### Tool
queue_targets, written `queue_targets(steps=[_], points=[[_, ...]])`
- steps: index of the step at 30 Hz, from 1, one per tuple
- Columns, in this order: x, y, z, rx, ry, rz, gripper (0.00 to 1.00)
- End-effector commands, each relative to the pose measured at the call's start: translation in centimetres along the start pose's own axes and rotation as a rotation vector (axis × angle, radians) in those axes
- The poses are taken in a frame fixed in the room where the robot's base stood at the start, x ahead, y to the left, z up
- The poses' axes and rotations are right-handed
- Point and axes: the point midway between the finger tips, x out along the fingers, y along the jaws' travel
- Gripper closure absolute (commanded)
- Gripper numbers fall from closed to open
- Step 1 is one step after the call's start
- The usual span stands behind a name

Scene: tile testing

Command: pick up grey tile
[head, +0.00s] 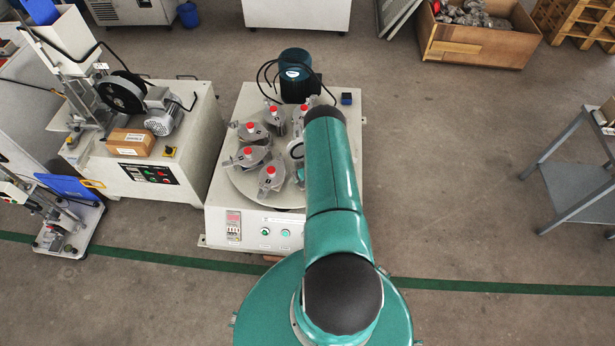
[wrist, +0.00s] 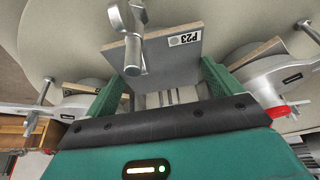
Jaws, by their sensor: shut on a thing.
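The grey tile (wrist: 177,65), marked P23, stands on edge between the green fingers of my gripper (wrist: 160,84) in the wrist view. The gripper is shut on it. A metal clamp screw (wrist: 133,50) stands in front of the tile's left part and hides some of it. I cannot tell whether the screw touches the tile. In the head view my arm hides the gripper and the tile, over the right side of the round turntable (head: 235,186).
Several clamp holders with red knobs (head: 250,155) ring the turntable of the white machine (head: 254,228). A blue-green motor (head: 295,76) stands at its back. Another machine (head: 150,178) is at left, a grey cart (head: 582,186) at right. Floor between machine and cart is clear.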

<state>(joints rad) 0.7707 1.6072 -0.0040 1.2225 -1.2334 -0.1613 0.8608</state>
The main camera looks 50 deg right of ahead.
Motion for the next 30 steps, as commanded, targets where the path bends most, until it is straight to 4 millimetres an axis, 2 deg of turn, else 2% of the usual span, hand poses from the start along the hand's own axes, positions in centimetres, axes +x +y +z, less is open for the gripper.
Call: queue_targets(steps=[5, 11, 30], points=[[-0.8, 0.1, -0.5, 0.0, 0.002, 0.0, 0.38], [-2.9, 0.1, -1.4, 0.0, 0.002, 0.001, 0.38], [-13.3, 0.1, -5.6, 0.003, 0.002, 0.0, 0.38]])
